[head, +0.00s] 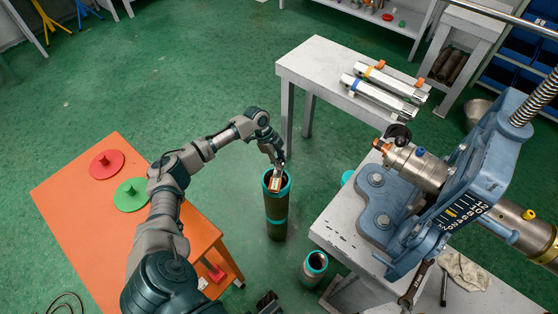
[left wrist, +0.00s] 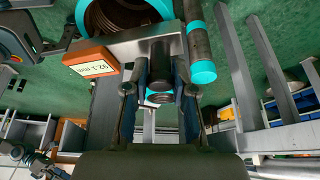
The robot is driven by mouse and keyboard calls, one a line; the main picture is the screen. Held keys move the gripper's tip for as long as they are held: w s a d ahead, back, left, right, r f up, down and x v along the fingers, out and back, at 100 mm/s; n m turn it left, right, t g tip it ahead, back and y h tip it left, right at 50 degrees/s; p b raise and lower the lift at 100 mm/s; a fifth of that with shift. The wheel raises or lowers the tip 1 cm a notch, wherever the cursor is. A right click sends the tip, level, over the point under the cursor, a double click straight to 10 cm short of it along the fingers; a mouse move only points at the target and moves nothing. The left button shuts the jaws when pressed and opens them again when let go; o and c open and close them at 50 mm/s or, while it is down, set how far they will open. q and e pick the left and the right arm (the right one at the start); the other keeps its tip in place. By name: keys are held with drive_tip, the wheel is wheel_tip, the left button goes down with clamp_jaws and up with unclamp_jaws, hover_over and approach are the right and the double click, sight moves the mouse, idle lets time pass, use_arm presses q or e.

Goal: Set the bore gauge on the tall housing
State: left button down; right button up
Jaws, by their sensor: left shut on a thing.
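The tall housing (head: 277,215) is a dark olive upright tube with teal bands and an open teal-rimmed top, standing on the floor in the head view. My left gripper (head: 278,162) is above its mouth, shut on the bore gauge (head: 275,184). The gauge has an orange block with a white label; in the left wrist view its block (left wrist: 90,62) reads 92.1 mm beside a grey bar. A teal ring (left wrist: 82,15) lies behind the bar there. I cannot tell whether the gauge touches the housing. My right gripper does not show clearly in either view.
An orange table (head: 80,185) with red (head: 107,164) and green discs (head: 131,194) stands left. A shorter teal-rimmed tube (head: 314,268) stands right of the tall housing. Another grey table (head: 315,60) stands behind.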

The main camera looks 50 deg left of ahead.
use_arm(q)
drive_tip(key=shift+a, duration=0.1)
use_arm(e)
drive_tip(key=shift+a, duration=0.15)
use_arm(q)
drive_tip(key=shift+a+f, duration=0.15)
drive_tip(key=shift+a, duration=0.1)
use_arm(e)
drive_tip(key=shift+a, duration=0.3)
use_arm(q)
drive_tip(key=shift+d+f, duration=0.1)
drive_tip(key=shift+d, duration=0.2)
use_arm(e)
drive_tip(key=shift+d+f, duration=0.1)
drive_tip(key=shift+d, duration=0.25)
use_arm(q)
drive_tip(key=c, duration=0.9)
unclamp_jaws()
drive_tip(key=shift+a+f, duration=0.1)
drive_tip(key=shift+a, duration=0.05)
drive_tip(key=shift+o, duration=0.2)
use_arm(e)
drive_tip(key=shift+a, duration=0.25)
use_arm(q)
drive_tip(key=shift+f, duration=0.1)
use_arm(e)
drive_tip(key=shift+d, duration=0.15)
